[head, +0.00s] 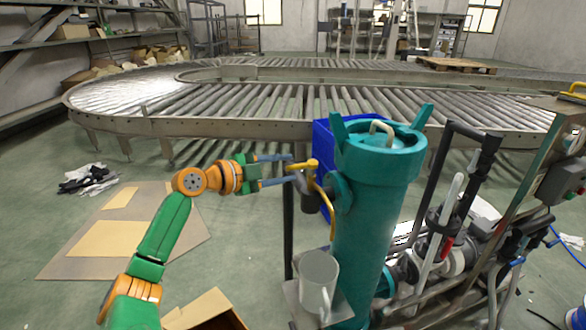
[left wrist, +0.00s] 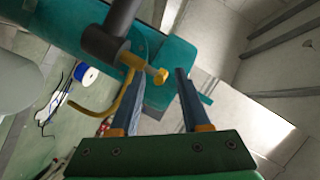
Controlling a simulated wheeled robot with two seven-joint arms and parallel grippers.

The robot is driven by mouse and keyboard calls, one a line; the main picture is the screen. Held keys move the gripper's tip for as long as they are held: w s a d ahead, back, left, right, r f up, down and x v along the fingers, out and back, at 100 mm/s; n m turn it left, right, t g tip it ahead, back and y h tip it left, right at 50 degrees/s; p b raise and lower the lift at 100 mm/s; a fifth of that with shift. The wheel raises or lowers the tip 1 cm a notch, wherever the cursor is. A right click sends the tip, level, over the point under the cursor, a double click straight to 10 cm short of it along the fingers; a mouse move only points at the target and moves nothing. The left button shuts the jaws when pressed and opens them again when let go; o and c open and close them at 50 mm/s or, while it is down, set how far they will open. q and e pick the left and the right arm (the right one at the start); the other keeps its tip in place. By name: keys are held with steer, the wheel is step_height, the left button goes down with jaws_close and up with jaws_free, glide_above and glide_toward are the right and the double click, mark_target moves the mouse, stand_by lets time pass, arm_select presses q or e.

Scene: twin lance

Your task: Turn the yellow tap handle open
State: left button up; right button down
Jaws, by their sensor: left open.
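My right gripper is not in view.
A light grey mug (head: 316,285) stands on a small plate below the tap. A blue bin (head: 322,140) is behind the cylinder. Pipes and a frame (head: 450,230) crowd the right side. A roller conveyor (head: 230,100) runs behind. Flat cardboard (head: 120,235) lies on the floor.

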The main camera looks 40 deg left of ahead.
mark_target(289, 168)
arm_select(q)
steer(key=shift+w+d, duration=0.25)
steer(key=shift+w, duration=0.3)
steer(key=shift+w+d, duration=0.2)
steer(key=shift+w, duration=0.3)
steer(key=shift+w+d+p, duration=0.15)
steer(key=shift+w+p, duration=0.1)
steer(key=shift+p, duration=0.05)
steer(key=shift+w+f, duration=0.1)
steer(key=shift+f, duration=0.1)
jaws_close()
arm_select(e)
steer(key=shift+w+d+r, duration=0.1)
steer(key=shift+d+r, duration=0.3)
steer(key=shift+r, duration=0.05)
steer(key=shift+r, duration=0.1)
